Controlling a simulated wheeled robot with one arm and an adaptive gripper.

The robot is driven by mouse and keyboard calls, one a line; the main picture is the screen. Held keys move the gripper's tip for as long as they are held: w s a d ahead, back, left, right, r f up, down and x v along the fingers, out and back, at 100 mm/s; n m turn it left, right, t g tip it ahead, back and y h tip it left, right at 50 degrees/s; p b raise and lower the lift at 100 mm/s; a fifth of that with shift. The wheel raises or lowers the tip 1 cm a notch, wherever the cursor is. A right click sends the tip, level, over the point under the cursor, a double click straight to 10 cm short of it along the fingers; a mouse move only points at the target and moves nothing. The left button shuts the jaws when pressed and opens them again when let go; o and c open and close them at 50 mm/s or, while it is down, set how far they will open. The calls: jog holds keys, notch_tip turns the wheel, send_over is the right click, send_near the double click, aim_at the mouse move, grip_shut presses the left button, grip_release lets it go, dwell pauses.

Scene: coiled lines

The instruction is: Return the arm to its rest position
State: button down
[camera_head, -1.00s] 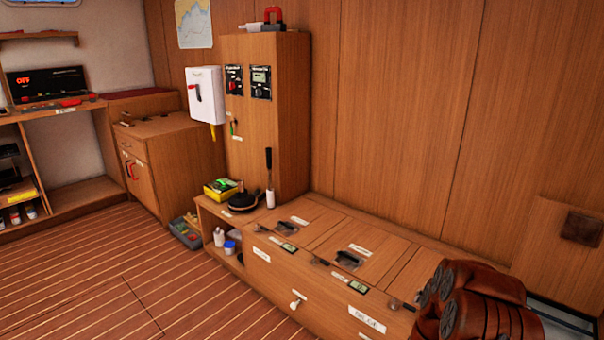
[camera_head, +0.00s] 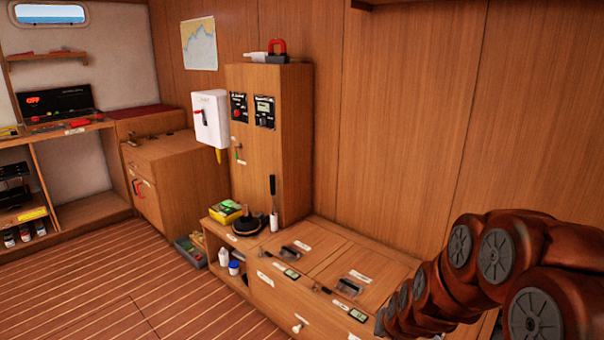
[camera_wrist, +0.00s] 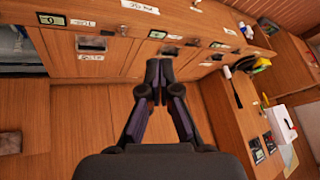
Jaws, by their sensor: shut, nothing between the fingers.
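My gripper (camera_wrist: 160,75) shows in the wrist view with its dark fingers together and nothing between them. It is over the wooden bench (camera_wrist: 120,68), apart from its labelled lids and handles as far as I can tell. In the head view my reddish-brown arm (camera_head: 490,265) fills the lower right, bent in several round joints. The gripper itself does not show in the head view.
The bench (camera_head: 345,250) with dark lid handles runs along the wood-panelled wall. A tall cabinet (camera_head: 285,150) stands behind a black-handled lever (camera_head: 273,200) and a yellow box (camera_head: 226,211). The striped floor (camera_head: 120,290) at left is mostly clear.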

jog(key=s+r+n+g+p, duration=0.1)
jog(key=s+r+p, duration=0.3)
jog(key=s+r, duration=0.4)
jog(key=s+r+n+g+p, duration=0.1)
jog(key=s+r+g+p, duration=0.2)
jog(key=s+r, duration=0.6)
jog(key=s+a+r+n+g+p, duration=0.1)
jog(key=s+r+g+p, duration=0.3)
jog(key=s, duration=1.3)
notch_tip(320, 180, up, 5)
jog(key=shift+s+f+h+p, duration=0.15)
jog(key=shift+s+h+p, duration=0.15)
jog(key=shift+s+p, duration=0.05)
